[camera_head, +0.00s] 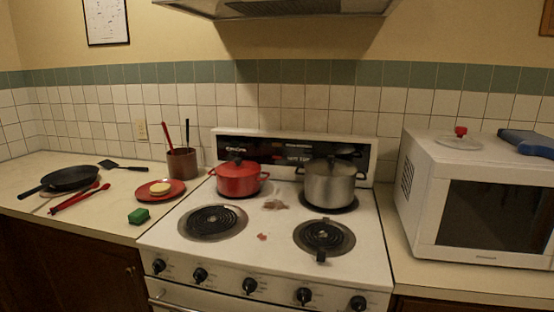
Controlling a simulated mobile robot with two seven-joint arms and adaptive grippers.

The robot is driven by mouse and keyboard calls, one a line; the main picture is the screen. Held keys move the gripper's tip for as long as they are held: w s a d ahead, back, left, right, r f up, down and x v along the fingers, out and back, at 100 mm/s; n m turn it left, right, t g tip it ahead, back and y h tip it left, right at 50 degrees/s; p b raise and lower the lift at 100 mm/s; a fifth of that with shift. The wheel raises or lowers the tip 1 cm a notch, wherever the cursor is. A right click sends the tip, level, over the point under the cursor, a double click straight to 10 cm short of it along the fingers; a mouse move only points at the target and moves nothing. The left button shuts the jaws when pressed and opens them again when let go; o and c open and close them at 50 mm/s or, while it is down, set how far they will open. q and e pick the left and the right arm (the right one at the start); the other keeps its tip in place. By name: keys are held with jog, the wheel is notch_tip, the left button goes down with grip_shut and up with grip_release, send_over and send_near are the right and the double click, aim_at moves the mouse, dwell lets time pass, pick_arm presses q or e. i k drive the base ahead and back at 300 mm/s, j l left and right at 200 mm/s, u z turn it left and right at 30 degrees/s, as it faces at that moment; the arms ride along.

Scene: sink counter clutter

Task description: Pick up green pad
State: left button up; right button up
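The green pad (138,216) is a small green block lying on the left counter, near its front edge and just left of the stove. It stands clear of the red plate (148,194) behind it, which holds a round yellow item (155,188). Nothing covers the pad. Neither of my grippers is in the head view.
A black pan (69,179), red tongs (78,197), a black spatula (124,167) and a utensil crock (182,163) share the left counter. The stove (262,243) bears a red pot (239,180) and a steel pot (329,186). A microwave (423,180) stands right.

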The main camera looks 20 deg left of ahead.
aim_at(141, 215)
jog(key=u, duration=1.4)
